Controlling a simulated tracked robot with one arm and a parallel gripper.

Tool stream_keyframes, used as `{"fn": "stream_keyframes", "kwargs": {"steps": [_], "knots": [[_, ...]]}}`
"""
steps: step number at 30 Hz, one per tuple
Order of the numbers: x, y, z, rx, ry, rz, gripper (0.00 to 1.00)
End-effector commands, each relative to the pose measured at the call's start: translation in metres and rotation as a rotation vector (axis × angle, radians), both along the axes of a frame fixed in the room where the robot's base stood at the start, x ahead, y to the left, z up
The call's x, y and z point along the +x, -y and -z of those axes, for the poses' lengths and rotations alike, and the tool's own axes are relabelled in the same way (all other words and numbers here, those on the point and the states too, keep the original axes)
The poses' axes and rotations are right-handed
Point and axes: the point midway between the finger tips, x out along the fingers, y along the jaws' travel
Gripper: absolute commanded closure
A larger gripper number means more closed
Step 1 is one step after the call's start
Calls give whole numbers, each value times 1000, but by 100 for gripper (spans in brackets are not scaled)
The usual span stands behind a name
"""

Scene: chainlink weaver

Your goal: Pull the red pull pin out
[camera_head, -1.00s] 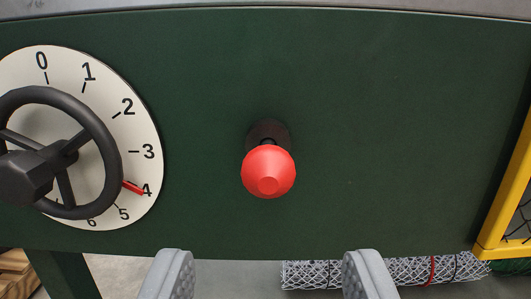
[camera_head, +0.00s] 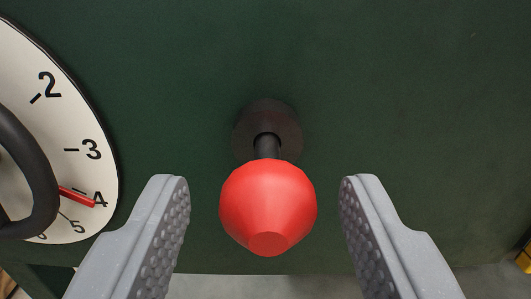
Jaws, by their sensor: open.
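The red pull pin (camera_head: 268,205) sticks out of a dark round collar (camera_head: 268,118) on the green panel, in the middle of the view. Its red knob faces me, and a short black shaft shows between knob and collar. My gripper (camera_head: 265,190) is open. One grey finger is on each side of the knob, with a clear gap on both sides and no visible contact.
A white dial (camera_head: 75,120) with numbers and a red pointer (camera_head: 76,197) is at the left. A black handwheel (camera_head: 30,170) stands in front of it. The panel (camera_head: 420,100) right of the pin is bare. A bit of yellow frame (camera_head: 525,258) shows at lower right.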

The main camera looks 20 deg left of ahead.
Motion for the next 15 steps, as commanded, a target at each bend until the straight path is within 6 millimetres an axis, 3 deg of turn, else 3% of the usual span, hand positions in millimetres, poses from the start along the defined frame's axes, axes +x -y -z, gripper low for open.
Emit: {"fn": "stream_keyframes", "kwargs": {"steps": [15], "knots": [[20, -5, 1, -2, 2, 3, 52]]}}
